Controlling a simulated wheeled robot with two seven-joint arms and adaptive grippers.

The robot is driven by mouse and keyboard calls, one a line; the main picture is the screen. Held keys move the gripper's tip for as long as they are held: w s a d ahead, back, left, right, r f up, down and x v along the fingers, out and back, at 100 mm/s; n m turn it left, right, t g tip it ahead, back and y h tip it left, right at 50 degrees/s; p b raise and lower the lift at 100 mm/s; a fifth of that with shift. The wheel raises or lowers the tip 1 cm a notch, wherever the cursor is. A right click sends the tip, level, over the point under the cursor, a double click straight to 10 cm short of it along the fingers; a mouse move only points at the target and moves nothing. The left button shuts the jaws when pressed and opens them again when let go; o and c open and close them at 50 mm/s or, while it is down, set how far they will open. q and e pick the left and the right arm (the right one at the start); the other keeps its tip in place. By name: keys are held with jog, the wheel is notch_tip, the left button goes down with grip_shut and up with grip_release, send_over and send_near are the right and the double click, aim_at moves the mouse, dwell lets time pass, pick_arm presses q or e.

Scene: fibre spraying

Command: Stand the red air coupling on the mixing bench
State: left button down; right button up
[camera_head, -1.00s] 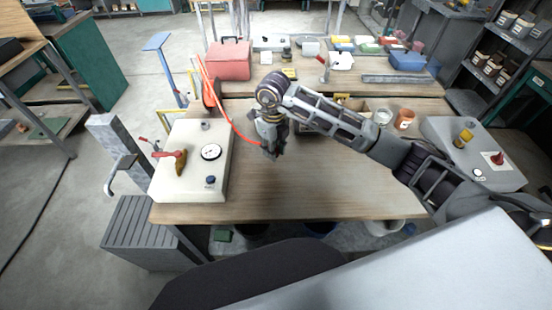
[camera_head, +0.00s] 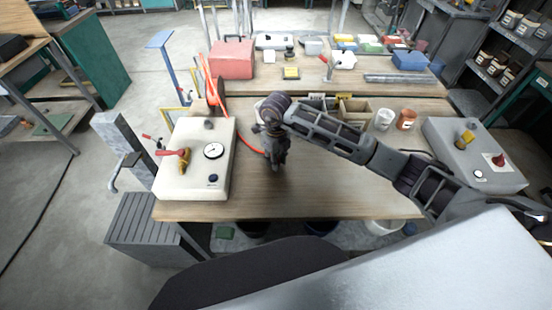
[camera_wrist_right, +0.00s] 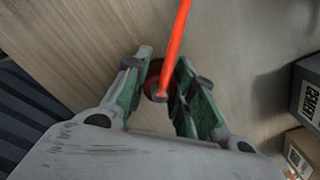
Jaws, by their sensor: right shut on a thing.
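The mixing bench is the wooden table (camera_head: 340,195) in the middle of the head view. My right gripper (camera_head: 277,167) hangs pointing down over its left-centre part. In the right wrist view, the right gripper's (camera_wrist_right: 163,92) green-padded fingers are closed around the red air coupling (camera_wrist_right: 157,84). A red hose (camera_wrist_right: 179,40) runs from the coupling to the top of that view. In the head view the coupling is hidden by the gripper, and the red hose (camera_head: 249,147) curves in from the left. Whether the coupling touches the wood, I cannot tell. My left gripper is out of view.
A pale machine with a gauge (camera_head: 213,151) stands at the bench's left end; a grey unit (camera_head: 470,158) stands at the right. The bench's front middle is clear.

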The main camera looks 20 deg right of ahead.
jog(key=shift+f, duration=0.35)
jog(key=o, duration=1)
jog(key=shift+o, duration=0.2)
jog(key=shift+r, duration=0.15)
jog(key=shift+r, duration=0.25)
jog(key=shift+r+b, duration=1.1)
jog(key=shift+r, duration=4.7)
